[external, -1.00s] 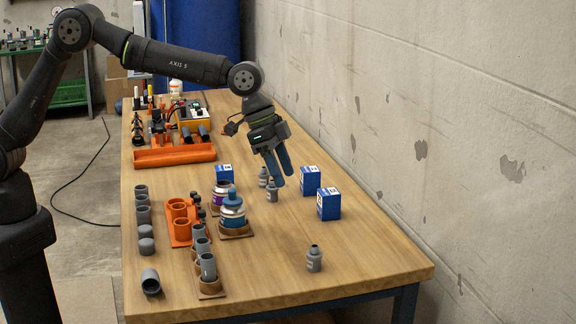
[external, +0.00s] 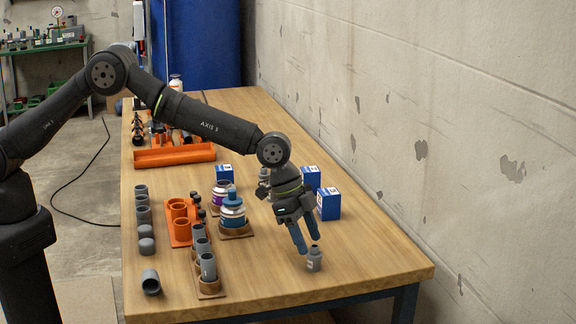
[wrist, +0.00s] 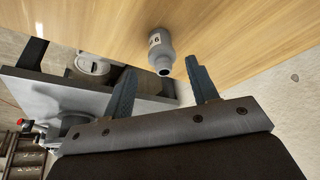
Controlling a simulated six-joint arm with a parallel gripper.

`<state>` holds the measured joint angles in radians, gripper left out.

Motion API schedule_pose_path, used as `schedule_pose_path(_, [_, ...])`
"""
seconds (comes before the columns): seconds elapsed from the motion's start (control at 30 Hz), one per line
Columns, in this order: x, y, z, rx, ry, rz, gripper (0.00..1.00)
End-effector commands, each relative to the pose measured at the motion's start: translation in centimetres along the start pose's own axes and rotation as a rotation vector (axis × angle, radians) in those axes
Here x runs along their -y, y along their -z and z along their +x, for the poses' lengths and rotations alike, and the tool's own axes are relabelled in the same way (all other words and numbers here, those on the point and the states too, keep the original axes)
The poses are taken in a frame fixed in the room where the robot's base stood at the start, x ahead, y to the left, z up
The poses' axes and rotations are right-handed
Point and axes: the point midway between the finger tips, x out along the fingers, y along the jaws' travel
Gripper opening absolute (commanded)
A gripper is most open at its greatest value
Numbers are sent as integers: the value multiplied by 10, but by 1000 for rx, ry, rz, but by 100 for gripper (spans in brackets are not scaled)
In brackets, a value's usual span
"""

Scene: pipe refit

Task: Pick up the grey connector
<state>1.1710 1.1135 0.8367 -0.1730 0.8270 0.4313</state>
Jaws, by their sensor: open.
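A grey connector (external: 314,260) with a narrow dark-mouthed neck and a pale label stands upright near the table's front right. It also shows in the wrist view (wrist: 158,45), with its open neck towards my fingers. My gripper (external: 307,246) is open and empty, just above and beside the connector's neck. In the wrist view the two blue-grey fingertips of my gripper (wrist: 161,68) are apart, with the neck near the gap between them. I cannot tell whether they touch it.
Blue boxes (external: 329,205) stand behind my gripper. Left of it are a blue-and-white bottle (external: 232,212), an orange rack (external: 180,233) and several grey pipe pieces (external: 147,231). An orange tray (external: 175,156) lies farther back. The table around the connector's right side is clear.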

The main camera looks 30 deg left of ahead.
Motion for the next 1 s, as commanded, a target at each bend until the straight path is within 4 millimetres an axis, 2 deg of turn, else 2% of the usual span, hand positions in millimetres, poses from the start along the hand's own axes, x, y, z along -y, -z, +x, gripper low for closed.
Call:
schedule_pose_path(0.13, [1,-1,11,1,0,0,54])
schedule_pose_path(0.4, [3,-2,46,-1,0,1,54])
schedule_pose_path(0.53, [3,-2,53,-1,0,1,54])
schedule_pose_path(0.77, [3,-2,53,-2,0,1,54])
schedule_pose_path(0.9, [3,-2,53,-2,0,1,26])
schedule_pose_path(1.0, [3,-2,53,-2,0,1,10])
